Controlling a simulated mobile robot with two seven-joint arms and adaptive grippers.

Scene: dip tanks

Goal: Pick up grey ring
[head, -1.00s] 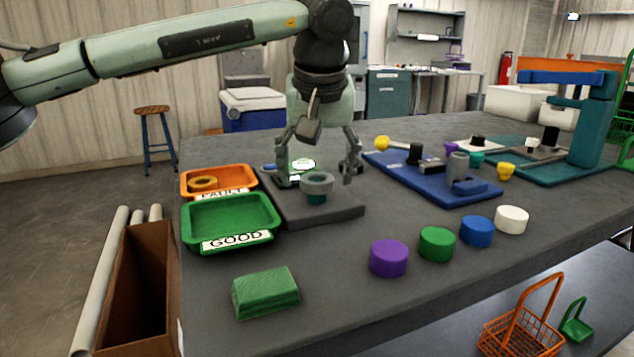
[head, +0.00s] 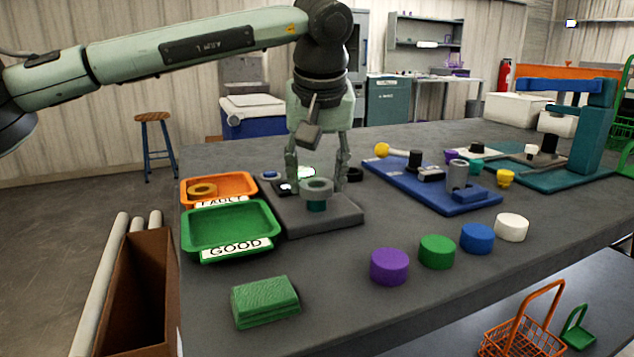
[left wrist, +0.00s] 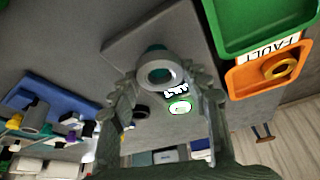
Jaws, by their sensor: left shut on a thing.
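The grey ring (head: 317,185) sits at the top of a short teal post on a dark grey block (head: 338,212). My left gripper (head: 317,180) points down at the ring, with one finger on each side, and is shut on it. In the left wrist view the ring (left wrist: 160,73) lies between the fingertips, with the teal post showing at its far side. The ring appears level. My right gripper is in neither view.
The green GOOD tray (head: 192,245) and orange FAULT tray (head: 249,180), holding a tan ring (head: 202,190), lie left of the block. A blue board (head: 425,190) with fixtures is right. Purple, green, blue and white cylinders and a green block (head: 265,302) stand in front.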

